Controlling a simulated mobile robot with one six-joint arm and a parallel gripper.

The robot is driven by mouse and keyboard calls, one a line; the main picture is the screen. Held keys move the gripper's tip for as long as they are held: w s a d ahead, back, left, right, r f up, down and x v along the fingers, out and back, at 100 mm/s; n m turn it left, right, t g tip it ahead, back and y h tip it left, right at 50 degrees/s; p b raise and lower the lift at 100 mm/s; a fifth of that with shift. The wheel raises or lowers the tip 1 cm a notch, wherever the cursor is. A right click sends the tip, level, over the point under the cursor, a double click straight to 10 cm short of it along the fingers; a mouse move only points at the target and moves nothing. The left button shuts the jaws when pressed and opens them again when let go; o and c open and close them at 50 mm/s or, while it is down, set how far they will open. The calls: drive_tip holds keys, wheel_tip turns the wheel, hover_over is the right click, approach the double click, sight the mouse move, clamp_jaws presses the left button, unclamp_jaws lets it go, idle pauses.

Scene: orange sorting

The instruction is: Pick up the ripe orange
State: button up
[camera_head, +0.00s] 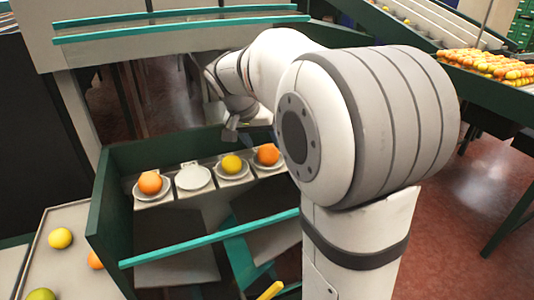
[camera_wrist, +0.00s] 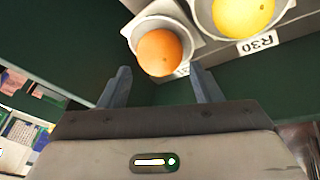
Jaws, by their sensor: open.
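An orange fruit (camera_head: 268,154) sits in a cup at the right end of a row of pale cups, partly behind my arm. A second orange fruit (camera_head: 150,183) sits at the row's left end. My gripper (camera_head: 230,133) is just behind the row, near the yellow fruit (camera_head: 232,165). In the wrist view my gripper (camera_wrist: 162,82) is open and empty, its two fingers apart. An orange fruit (camera_wrist: 159,52) lies just beyond the fingertips, roughly centred between them and not held. The yellow fruit (camera_wrist: 243,15) is beside it at upper right.
One pale cup (camera_head: 192,177) in the row is empty. Green walls (camera_head: 109,225) and a teal rail (camera_head: 205,240) bound the sorting station. A side tray (camera_head: 40,262) at left holds loose fruit. Another conveyor (camera_head: 490,70) with many oranges stands at far right.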

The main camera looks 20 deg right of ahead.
sight(264, 148)
drive_tip(key=x, duration=0.4)
drive_tip(key=shift+s+f+p, duration=0.15)
drive_tip(key=shift+f+p, duration=0.2)
drive_tip(key=shift+p, duration=0.05)
drive_tip(key=c, duration=0.7)
drive_tip(key=shift+r, duration=0.1)
